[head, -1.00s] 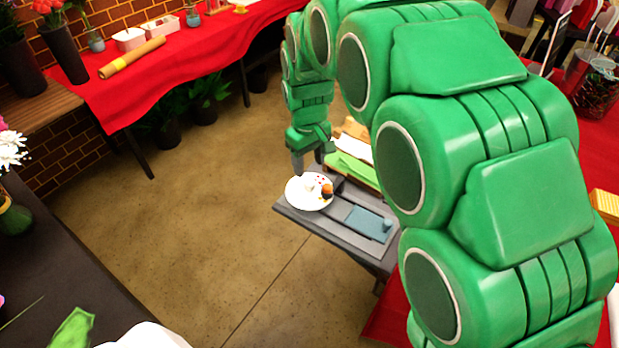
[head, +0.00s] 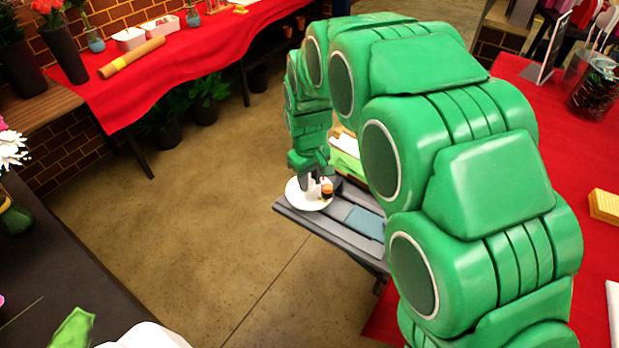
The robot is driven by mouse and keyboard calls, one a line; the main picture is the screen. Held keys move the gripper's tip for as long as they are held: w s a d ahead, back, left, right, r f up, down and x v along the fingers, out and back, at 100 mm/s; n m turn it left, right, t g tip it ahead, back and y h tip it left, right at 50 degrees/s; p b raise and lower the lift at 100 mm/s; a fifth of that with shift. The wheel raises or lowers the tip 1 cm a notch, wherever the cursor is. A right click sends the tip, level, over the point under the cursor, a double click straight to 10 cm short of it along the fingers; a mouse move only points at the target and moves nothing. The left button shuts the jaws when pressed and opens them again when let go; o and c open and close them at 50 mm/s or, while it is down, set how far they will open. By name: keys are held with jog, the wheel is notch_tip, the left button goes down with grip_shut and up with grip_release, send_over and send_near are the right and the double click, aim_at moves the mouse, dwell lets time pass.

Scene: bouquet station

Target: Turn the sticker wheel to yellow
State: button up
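The sticker wheel (head: 297,199) is a white disc lying on a small dark grey stand (head: 310,222). A small orange and dark knob (head: 327,191) shows at its right side. My gripper (head: 316,190) reaches down over the wheel beside the knob, and its grey fingers are at or just above the disc. The fingers are small and partly hidden, so I cannot tell whether they are open or touching anything. The wheel's coloured marks are mostly covered by my gripper, and I cannot make out yellow.
A blue-grey plate (head: 364,223) lies on the stand right of the wheel. Green and white sheets (head: 346,155) lie behind it. A red-covered table (head: 560,160) is on the right, another red table (head: 190,75) at the back left. The floor (head: 190,220) left of the stand is clear.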

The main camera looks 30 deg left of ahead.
jog(key=c, duration=0.5)
jog(key=shift+m, duration=0.7)
jog(key=o, duration=1.1)
jog(key=shift+c, duration=0.2)
jog(key=shift+r, duration=0.1)
jog(key=shift+s+r, duration=0.1)
jog(key=shift+r, duration=3.75)
